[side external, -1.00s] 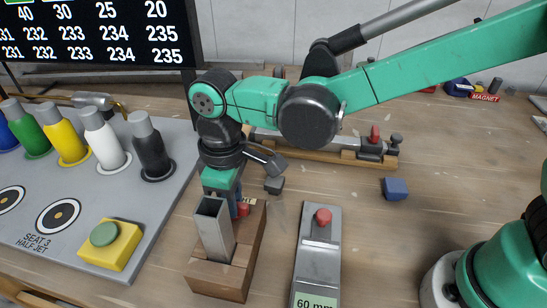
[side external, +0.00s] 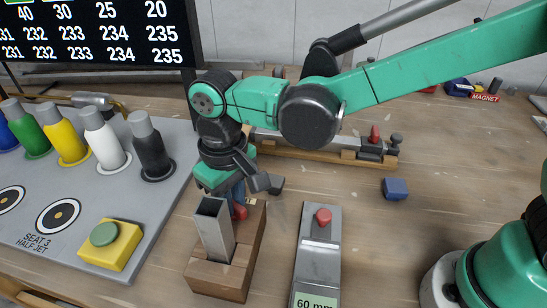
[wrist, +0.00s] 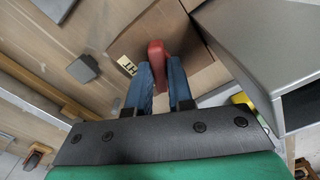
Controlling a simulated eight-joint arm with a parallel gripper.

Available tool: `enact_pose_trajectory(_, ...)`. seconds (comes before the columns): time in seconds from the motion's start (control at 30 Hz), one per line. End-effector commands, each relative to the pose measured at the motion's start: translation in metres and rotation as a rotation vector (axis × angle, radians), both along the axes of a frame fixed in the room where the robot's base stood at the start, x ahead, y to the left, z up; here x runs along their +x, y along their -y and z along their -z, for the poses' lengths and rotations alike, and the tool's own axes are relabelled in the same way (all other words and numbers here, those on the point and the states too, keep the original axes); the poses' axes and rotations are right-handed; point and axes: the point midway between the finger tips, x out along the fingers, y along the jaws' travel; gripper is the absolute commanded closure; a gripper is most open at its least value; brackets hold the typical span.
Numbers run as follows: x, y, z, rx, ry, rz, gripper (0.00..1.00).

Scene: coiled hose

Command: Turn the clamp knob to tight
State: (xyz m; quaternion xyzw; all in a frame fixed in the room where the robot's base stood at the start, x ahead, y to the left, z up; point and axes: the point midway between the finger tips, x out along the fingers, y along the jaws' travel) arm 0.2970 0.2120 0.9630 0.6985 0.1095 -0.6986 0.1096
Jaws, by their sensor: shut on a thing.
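The red clamp knob (side external: 240,212) is on a wooden block (side external: 222,281) that also carries an upright square metal tube (side external: 214,229). In the wrist view the knob (wrist: 157,55) is a red lever between the two blue fingers of my gripper (wrist: 160,85). My gripper (side external: 238,194) is shut on it from above. A pale label with dark letters (wrist: 127,65), partly hidden, lies beside the knob on the block. The knob's pointing relative to that label is hard to tell. The tube (wrist: 270,65) stands close to the fingers.
A metal bar marked 60 mm (side external: 317,261) with another red knob (side external: 323,216) lies to the right. A small dark block (side external: 276,184) is just behind the gripper. The grey panel (side external: 100,225) with coloured cylinders stands left. A blue block (side external: 395,188) lies right; the table around it is clear.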

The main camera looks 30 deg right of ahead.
Motion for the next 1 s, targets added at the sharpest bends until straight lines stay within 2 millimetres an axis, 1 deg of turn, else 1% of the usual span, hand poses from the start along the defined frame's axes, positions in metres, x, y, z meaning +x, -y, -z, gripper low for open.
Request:
enact_pose_trajectory(0.7,0.0001,0.0001,-0.0006,0.000,0.000,0.677,1.00)
enact_pose_trajectory(1.0,0.0001,0.0001,-0.0006,0.000,0.000,0.919,1.00)
